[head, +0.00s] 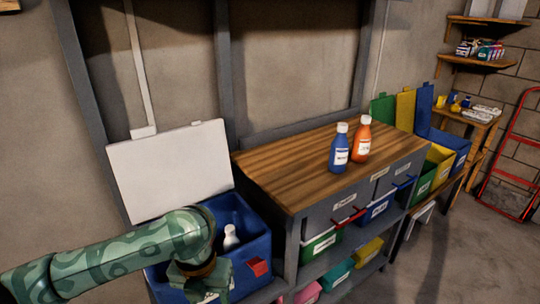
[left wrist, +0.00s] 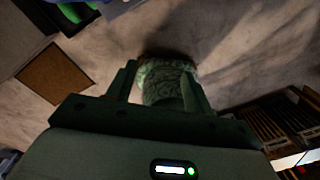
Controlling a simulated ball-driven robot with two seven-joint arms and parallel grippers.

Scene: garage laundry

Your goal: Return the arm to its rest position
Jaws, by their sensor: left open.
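My left arm, in a green camouflage pattern, reaches in from the lower left of the head view. It bends down at its wrist in front of the blue bin (head: 257,232). My left gripper shows in the left wrist view (left wrist: 158,76), with its two fingers spread and nothing held between them. A patterned part of my own body lies beyond the fingers, with the floor around it. In the head view the fingertips cannot be made out. My right gripper is in neither view.
The blue bin has a raised white lid (head: 168,172) and holds a white bottle (head: 231,238). A blue bottle (head: 340,150) and an orange bottle (head: 362,142) stand on the wooden bench top (head: 275,165). Coloured bins (head: 445,158) stand right. Floor (head: 450,265) is clear at lower right.

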